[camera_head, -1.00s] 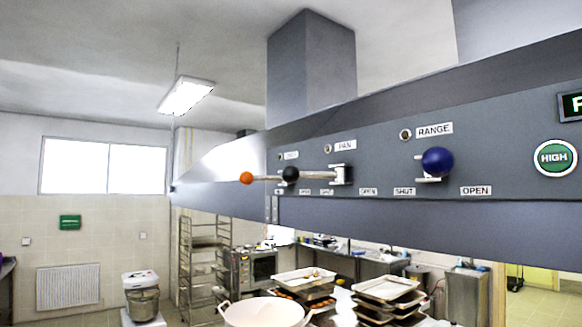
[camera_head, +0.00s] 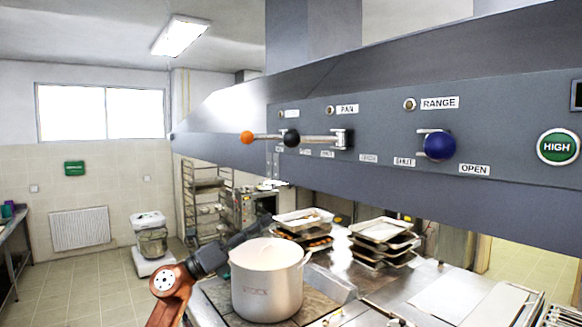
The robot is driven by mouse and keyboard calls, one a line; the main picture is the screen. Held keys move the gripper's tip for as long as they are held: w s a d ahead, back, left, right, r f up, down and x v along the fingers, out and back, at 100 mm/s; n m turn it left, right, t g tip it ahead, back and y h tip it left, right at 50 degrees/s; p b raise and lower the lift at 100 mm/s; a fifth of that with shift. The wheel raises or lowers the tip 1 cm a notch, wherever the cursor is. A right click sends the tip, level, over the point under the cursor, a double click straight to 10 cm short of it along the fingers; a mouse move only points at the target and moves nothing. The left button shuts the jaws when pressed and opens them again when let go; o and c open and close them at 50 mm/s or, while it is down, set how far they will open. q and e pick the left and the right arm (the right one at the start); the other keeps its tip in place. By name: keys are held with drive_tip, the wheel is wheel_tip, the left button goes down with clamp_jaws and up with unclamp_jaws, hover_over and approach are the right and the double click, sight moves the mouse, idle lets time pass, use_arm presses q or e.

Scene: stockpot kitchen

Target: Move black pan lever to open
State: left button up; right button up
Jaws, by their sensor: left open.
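The black pan lever's ball knob (camera_head: 292,140) sits on a rod from a bracket (camera_head: 343,139) below the PAN label (camera_head: 347,109) on the grey hood panel. The SHUT label (camera_head: 327,154) and OPEN label (camera_head: 368,158) are below it. The knob appears left of both labels, seen at an angle. My left gripper (camera_head: 258,226) is low, behind the pot's rim and well below the lever, apart from it. It is dark, small and open; its fingers are hard to make out. My right gripper is out of view.
An orange-knob lever (camera_head: 247,137) is left of the black one; a blue-knob lever (camera_head: 439,146) is right, under RANGE. A large pot (camera_head: 266,285) stands on the stove beside my left arm. Stacked trays (camera_head: 380,230) are behind. The space before the panel is clear.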

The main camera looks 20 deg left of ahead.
sight(292, 139)
use_arm(q)
drive_tip(key=s+d+r+m+g, duration=0.1)
drive_tip(key=s+d+r+m, duration=0.1)
drive_tip(key=s+r, duration=0.3)
drive_tip(key=s+d+r+m+g+h+p, duration=0.1)
drive_tip(key=s+d+r+m, duration=0.1)
drive_tip(key=s+r+m, duration=0.2)
drive_tip(key=s+d+r+m+g+h+p, duration=0.1)
drive_tip(key=s+r+m, duration=0.3)
drive_tip(key=s+r, duration=0.4)
drive_tip(key=shift+s+d+r, duration=0.1)
drive_tip(key=shift+d+r, duration=0.25)
drive_tip(key=shift+r, duration=0.4)
drive_tip(key=shift+d+r, duration=0.3)
drive_tip(key=shift+r, duration=0.4)
drive_tip(key=shift+d+r, duration=0.25)
drive_tip(key=p+x, duration=0.2)
drive_tip(key=x, duration=0.4)
drive_tip(key=shift+p, duration=0.4)
drive_tip(key=shift+w+d, duration=0.35)
drive_tip(key=shift+w, duration=0.2)
drive_tip(key=shift+c, duration=0.7)
clamp_jaws()
drive_tip(key=shift+r, duration=0.1)
